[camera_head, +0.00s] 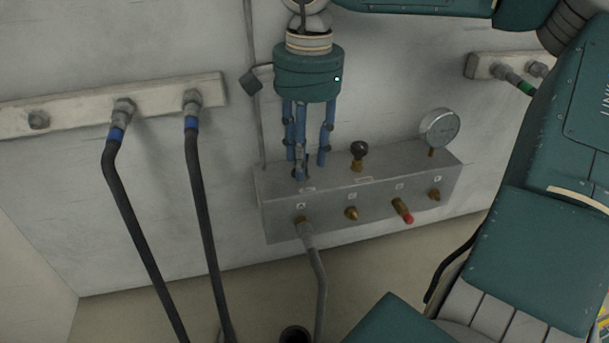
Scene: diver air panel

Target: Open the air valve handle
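A grey metal air panel box (400,180) is fixed low on the wall. A dark round knob (358,150) on a brass stem stands on its top, near the middle. My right gripper (309,171) points down over the left end of the box top, left of that knob. Its blue fingers hang nearly straight and stand apart, with the tips at or close to the top. A small dark part shows among the fingertips; I cannot tell if it is a handle or if a finger touches it. My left gripper is not in view.
A round gauge (439,128) rises from the box's right end. The front has brass fittings, a red-tipped one (403,211) and a grey hose (317,270). Two black hoses (133,210) hang from a wall rail (70,113) at left. My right arm fills the right side.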

